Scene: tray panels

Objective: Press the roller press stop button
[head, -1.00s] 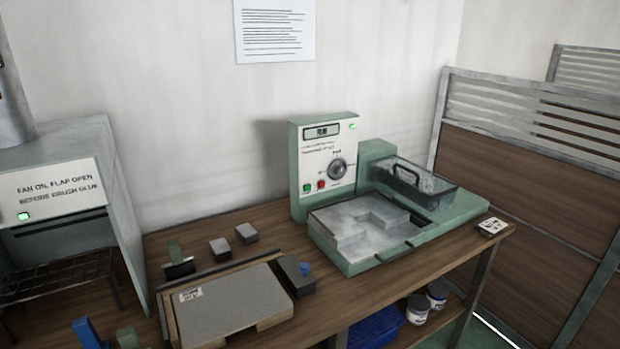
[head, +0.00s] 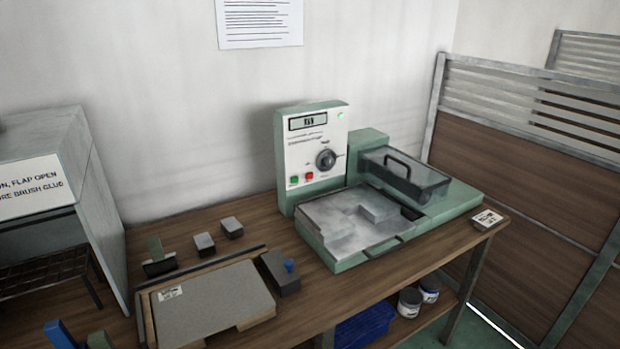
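The roller press (head: 345,262) is a green machine on the wooden bench, with an upright control panel (head: 318,150) facing me. Low on the panel sit a green button (head: 294,180) and, to its right, a red button (head: 309,176). A dark dial (head: 326,159) is above and right of them. A small display (head: 308,122) and a lit green lamp (head: 340,115) are at the top. A grey slab lies on the press bed, beside a clear cover with a dark handle (head: 398,170). Neither of my grippers is in view.
A board (head: 212,305) with a grey top lies at the bench front, with small grey blocks (head: 204,243) behind it and a dark block with a blue knob (head: 289,266) at its right. A vented cabinet (head: 40,180) stands left. A partition (head: 520,150) closes the right side.

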